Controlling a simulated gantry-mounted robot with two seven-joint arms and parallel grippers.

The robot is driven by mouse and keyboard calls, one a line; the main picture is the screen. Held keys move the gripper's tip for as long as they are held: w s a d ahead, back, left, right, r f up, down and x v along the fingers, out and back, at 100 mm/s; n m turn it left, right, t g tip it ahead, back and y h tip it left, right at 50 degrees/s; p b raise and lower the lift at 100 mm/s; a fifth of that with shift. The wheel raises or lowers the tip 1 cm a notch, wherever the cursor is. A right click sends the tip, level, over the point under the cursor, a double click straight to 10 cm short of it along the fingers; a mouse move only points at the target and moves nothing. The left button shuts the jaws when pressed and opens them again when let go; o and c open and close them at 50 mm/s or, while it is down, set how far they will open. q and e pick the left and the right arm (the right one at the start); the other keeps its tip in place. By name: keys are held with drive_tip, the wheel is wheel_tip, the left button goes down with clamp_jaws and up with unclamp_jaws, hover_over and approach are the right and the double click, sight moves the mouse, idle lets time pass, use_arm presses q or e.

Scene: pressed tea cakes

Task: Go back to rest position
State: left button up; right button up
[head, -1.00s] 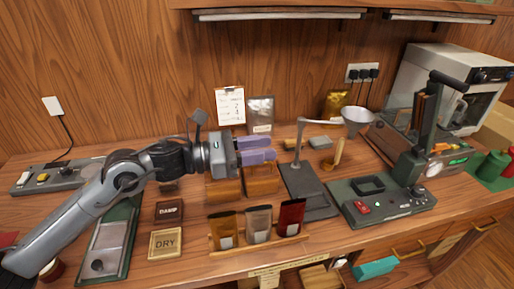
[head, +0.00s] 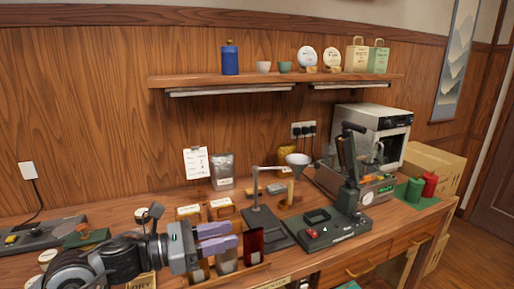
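My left gripper (head: 232,235) has two purple fingers that point right, spread a little apart with nothing seen between them. It is in the lower left of the head view, in front of the pouch rack. The fingers hide part of the rack's left and middle pouches. My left arm comes in from the bottom left corner. My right gripper is not in view.
A dark red pouch (head: 254,243) stands in the rack just right of the fingers. A stand with a funnel (head: 297,159) and a dark green scale (head: 325,231) are further right. A machine (head: 365,139) stands at the back right. A shelf (head: 280,80) hangs above.

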use_arm(q)
drive_tip(key=s+d+f+n+g+p, duration=0.15)
drive_tip(key=d+f, duration=0.25)
drive_tip(key=f, duration=0.8)
drive_tip(key=s+d+f+n+t+p, duration=0.25)
drive_tip(key=s+f+n, duration=0.2)
drive_tip(key=s, duration=0.25)
drive_tip(key=s+d+f+n+t+p, duration=0.2)
drive_tip(key=s+d+f+n+p, duration=0.1)
drive_tip(key=s+n, duration=0.3)
drive_tip(key=s+a+f+n+g+y+p, duration=0.1)
drive_tip(key=s+a+f+n+g+y, duration=0.15)
drive_tip(key=s+a+n+y, duration=0.7)
drive_tip(key=s+a+f+n+g+y+p, duration=0.1)
drive_tip(key=s+a+f+n+g+p, duration=0.15)
drive_tip(key=a+n, duration=0.8)
drive_tip(key=s+a+f+n+g+y+p, duration=0.1)
drive_tip(key=s+a+f+n+y, duration=0.4)
drive_tip(key=n, duration=1)
wheel_tip(320, 180, up, 40)
drive_tip(key=d+n+p, duration=0.1)
drive_tip(key=p, duration=3.7)
drive_tip(key=shift+s+y, duration=0.45)
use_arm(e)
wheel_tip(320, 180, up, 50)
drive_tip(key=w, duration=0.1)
use_arm(q)
drive_tip(key=shift+r, duration=0.1)
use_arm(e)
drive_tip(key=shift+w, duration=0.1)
